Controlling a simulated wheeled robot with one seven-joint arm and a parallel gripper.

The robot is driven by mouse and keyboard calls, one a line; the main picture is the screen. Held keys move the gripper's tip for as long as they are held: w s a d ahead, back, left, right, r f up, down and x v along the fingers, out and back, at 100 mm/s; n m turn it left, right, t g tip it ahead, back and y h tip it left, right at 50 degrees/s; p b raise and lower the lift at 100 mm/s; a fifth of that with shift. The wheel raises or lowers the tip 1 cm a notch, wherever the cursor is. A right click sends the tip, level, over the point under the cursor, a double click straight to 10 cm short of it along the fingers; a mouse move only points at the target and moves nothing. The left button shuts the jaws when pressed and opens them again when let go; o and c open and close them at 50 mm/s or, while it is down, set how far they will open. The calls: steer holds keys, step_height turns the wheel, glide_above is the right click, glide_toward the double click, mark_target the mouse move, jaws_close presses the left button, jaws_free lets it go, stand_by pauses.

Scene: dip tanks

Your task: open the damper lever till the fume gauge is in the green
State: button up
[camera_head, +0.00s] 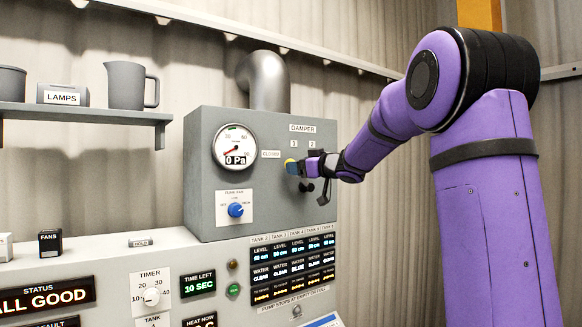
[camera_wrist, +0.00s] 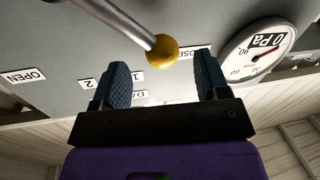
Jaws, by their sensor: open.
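The damper lever is a silver rod (camera_wrist: 125,22) with a yellow ball knob (camera_wrist: 163,48). In the wrist view the knob partly covers the CLOSED label (camera_wrist: 197,52). My gripper (camera_wrist: 160,66) is open, its two blue fingers on either side of the knob's line, with the knob just past the tips in the picture. I cannot tell whether they touch it. In the head view the knob (camera_head: 290,161) shows at my gripper's tip, and my gripper hides most of the lever. The fume gauge (camera_head: 234,147) reads 0 Pa, its red needle at lower left, outside the green band.
The grey damper box (camera_head: 205,190) carries labels 1 and 2, and an OPEN label (camera_wrist: 23,75) in the wrist view. A blue fume fan knob (camera_head: 236,210) sits below the gauge. A shelf (camera_head: 90,112) with a jug is at left. The control panel lies below.

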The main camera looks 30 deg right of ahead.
mark_target(295, 157)
steer(key=shift+x, duration=2.1)
steer(key=c, duration=1.2)
steer(key=shift+d+r+m+t, duration=0.15)
steer(key=shift+d+r+m, duration=0.25)
steer(key=shift+d+m, duration=0.4)
steer(key=shift+d+r+m+t, duration=0.15)
steer(key=shift+d+r+m, duration=0.3)
steer(key=shift+m, duration=0.55)
steer(key=shift+c, duration=0.2)
steer(key=shift+w+d+r+m, duration=0.1)
steer(key=shift+d+r+m, duration=0.05)
steer(key=shift+d+m, duration=0.4)
steer(key=shift+d+r+m, duration=0.15)
steer(key=shift+d+m, duration=0.25)
steer(key=shift+m, duration=0.25)
steer(key=o, duration=1.2)
steer(key=shift+o, duration=0.2)
steer(key=shift+r, duration=0.1)
